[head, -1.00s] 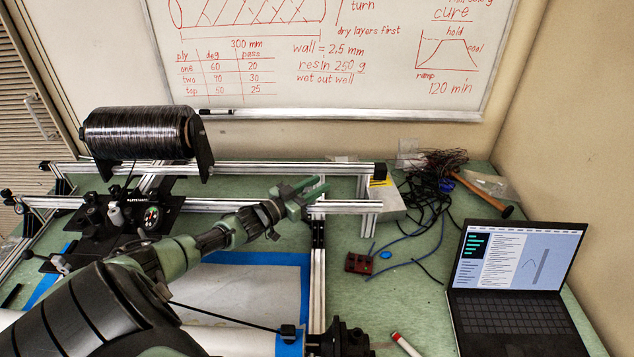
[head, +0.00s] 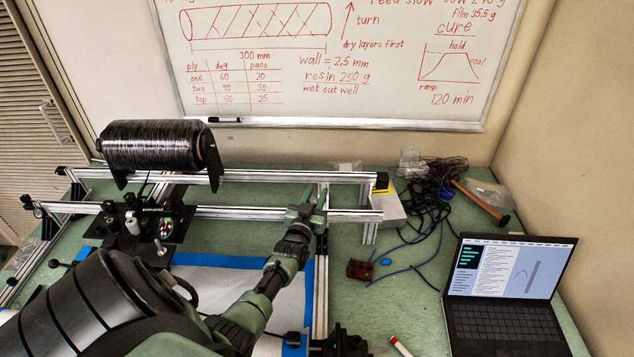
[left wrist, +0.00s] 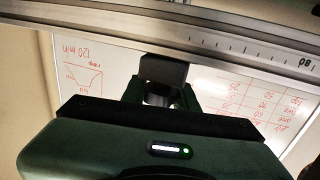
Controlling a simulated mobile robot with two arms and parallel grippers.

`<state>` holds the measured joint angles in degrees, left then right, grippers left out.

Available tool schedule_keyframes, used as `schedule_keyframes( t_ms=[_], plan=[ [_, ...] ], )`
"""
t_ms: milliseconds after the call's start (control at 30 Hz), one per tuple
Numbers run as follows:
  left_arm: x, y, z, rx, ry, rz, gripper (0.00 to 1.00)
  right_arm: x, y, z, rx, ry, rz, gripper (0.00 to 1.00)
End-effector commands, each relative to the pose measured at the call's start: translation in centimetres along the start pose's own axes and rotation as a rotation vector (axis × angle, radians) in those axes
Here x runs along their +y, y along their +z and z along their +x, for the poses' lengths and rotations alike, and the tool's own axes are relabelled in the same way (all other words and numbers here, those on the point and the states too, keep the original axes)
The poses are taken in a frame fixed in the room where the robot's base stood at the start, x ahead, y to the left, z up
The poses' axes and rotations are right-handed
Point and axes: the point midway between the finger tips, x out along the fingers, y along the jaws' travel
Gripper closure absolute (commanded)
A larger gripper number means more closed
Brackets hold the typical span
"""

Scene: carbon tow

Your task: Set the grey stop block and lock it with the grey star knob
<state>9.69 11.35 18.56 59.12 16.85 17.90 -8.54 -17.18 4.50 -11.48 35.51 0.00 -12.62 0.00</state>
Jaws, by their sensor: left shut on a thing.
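My left gripper (head: 308,205) is at the front slotted rail (head: 245,213), near its right part. In the left wrist view its green fingers (left wrist: 160,95) are shut on the dark grey stop block (left wrist: 164,70). The block lies close against the edge of the metal rail with a printed scale (left wrist: 250,48); I cannot tell whether it touches. A rounded grey part (left wrist: 158,99) shows between the fingers below the block; I cannot tell whether it is the star knob. In the head view the gripper hides the block. My right gripper is not in view.
A black tow spool (head: 150,145) and a carriage with a dial (head: 150,222) stand on the rails at left.

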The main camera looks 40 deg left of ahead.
Motion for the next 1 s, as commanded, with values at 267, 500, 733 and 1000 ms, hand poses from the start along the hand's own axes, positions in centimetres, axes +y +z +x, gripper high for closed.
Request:
schedule_keyframes(
  t_ms=[267, 500, 733, 1000],
  plan=[
    [-0.1, 0.0, 0.0, 0.002, -0.010, 0.002, 1.00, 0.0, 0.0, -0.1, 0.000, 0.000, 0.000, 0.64],
    [-0.1, -0.1, 0.0, 0.003, -0.010, 0.001, 0.52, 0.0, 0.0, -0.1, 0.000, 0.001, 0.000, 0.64],
    [-0.1, -0.1, 0.0, 0.003, -0.009, 0.001, 0.49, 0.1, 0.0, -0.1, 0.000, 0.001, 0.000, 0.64],
    [0.0, 0.1, -1.6, 0.001, -0.009, -0.001, 0.49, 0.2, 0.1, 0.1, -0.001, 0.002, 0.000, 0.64]
  ],
)
